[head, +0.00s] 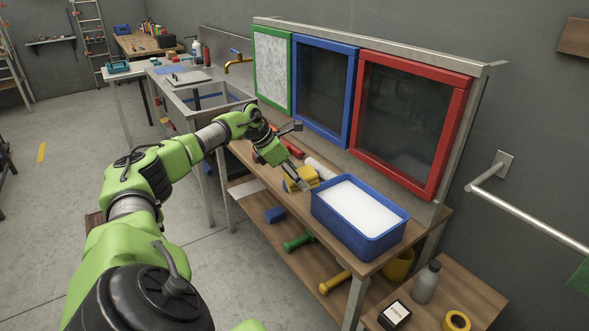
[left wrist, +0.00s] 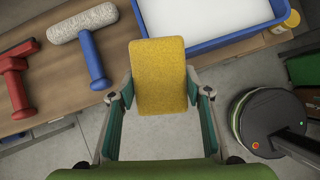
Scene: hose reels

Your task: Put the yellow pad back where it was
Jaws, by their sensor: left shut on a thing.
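My left gripper (head: 301,186) is shut on the yellow pad (head: 304,174) above the front part of the wooden bench. In the left wrist view the yellow pad (left wrist: 160,75) is upright between the two fingers of my left gripper (left wrist: 160,92), over the bench edge and the floor. I cannot tell whether the pad touches the bench. A blue tub (head: 362,243) with white contents stands just right of the pad. My right gripper is not in view.
A white roller with a blue handle (left wrist: 95,62) and red-handled tools (left wrist: 16,85) lie left of the pad. Green, blue and red framed panels (head: 410,115) stand behind the bench. Green (head: 298,242) and yellow (head: 335,282) tools lie on the lower shelf. A grey bottle (head: 426,284) stands front right.

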